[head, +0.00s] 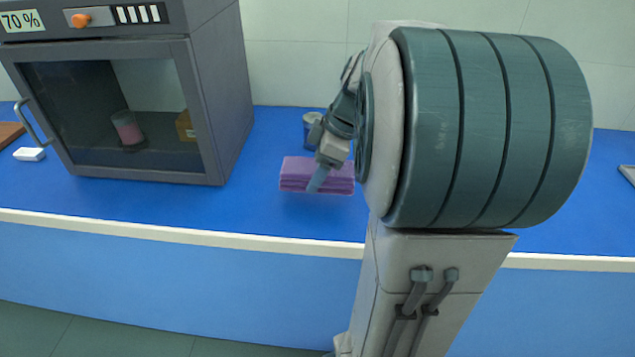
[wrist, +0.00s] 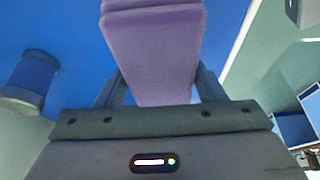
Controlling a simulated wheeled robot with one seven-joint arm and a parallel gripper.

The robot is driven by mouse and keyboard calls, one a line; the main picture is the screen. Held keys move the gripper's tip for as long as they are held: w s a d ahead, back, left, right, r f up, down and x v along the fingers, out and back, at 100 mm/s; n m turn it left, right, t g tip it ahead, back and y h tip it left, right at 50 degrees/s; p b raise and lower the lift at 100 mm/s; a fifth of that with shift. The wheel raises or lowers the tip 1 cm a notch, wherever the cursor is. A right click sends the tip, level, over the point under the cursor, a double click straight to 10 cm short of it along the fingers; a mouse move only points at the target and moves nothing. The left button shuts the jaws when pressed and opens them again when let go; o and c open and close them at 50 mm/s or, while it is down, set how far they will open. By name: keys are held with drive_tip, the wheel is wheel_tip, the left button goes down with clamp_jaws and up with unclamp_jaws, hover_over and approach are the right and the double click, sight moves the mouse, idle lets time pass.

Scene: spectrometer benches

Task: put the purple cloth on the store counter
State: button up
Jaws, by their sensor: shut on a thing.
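The purple cloth (head: 299,174) is a folded stack over the blue counter (head: 225,210) in the head view, just right of the grey cabinet. My gripper (head: 318,182) is shut on it, with one finger showing against its near side. In the wrist view the purple cloth (wrist: 155,60) fills the space between the two fingers of my gripper (wrist: 158,92). I cannot tell whether the cloth touches the counter or hangs a little above it. My arm hides the counter to the right of the cloth.
A grey cabinet (head: 215,95) with a glass door stands at the left; a pink-filled jar (head: 127,128) and a brown box (head: 185,126) show inside. A blue can (head: 309,128) stands behind the cloth. The counter front is clear.

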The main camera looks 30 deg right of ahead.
drive_tip(key=shift+f, duration=1.95)
drive_tip(key=shift+b, duration=0.3)
drive_tip(key=shift+f, duration=0.2)
drive_tip(key=o, duration=1)
drive_tip(key=shift+o, duration=0.2)
drive_tip(key=shift+r, duration=0.1)
